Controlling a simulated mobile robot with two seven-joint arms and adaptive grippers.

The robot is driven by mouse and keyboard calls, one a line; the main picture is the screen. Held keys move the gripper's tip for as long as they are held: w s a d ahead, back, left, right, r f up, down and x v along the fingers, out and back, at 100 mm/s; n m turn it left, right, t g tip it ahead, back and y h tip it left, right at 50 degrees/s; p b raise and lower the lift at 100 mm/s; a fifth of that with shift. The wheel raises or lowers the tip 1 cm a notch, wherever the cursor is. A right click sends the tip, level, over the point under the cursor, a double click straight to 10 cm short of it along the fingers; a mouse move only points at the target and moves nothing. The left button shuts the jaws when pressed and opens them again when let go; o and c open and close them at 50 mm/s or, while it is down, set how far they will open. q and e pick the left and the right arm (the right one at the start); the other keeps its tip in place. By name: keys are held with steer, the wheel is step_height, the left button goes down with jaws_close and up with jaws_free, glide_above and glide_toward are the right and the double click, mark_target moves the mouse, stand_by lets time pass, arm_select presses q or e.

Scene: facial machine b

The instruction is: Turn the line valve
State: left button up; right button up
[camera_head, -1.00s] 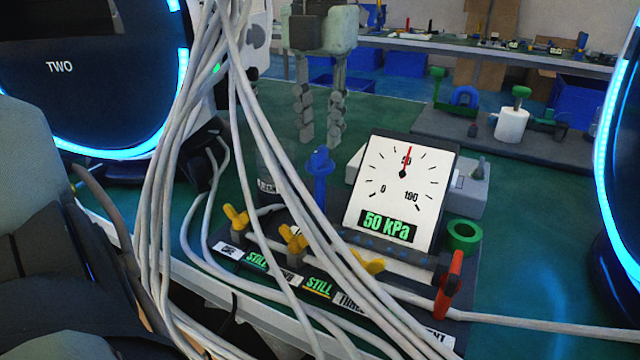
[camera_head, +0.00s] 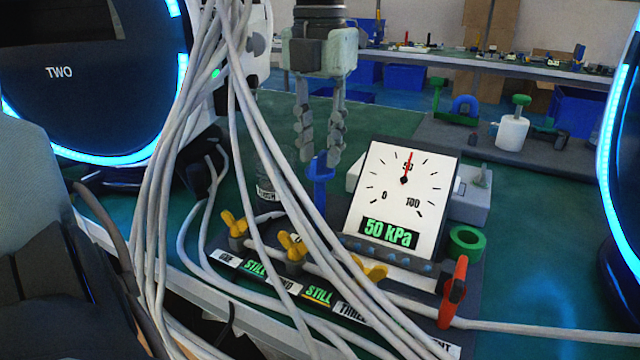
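A blue valve handle (camera_head: 320,186) stands upright behind the yellow valves on the panel, left of the gauge. My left gripper (camera_head: 320,158) points down over it, fingers apart, with the fingertips on either side of the handle's top; I cannot tell if they touch it. Three yellow valves (camera_head: 292,246) sit along the front, partly behind white cables. A red valve handle (camera_head: 454,290) stands upright at the panel's right end. The gauge (camera_head: 401,195) reads 50 kPa. I cannot read a label saying line. My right gripper is not in view.
A bundle of white cables (camera_head: 165,190) hangs in front of the panel's left part. A green ring (camera_head: 467,240) lies right of the gauge. Dark machines with blue lit rims stand left (camera_head: 90,90) and right (camera_head: 622,180).

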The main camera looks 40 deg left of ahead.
arm_select(q)
steer(key=shift+f+b, duration=0.5)
steer(key=shift+f, duration=0.1)
steer(key=shift+r, duration=0.25)
steer(key=shift+c, duration=0.6)
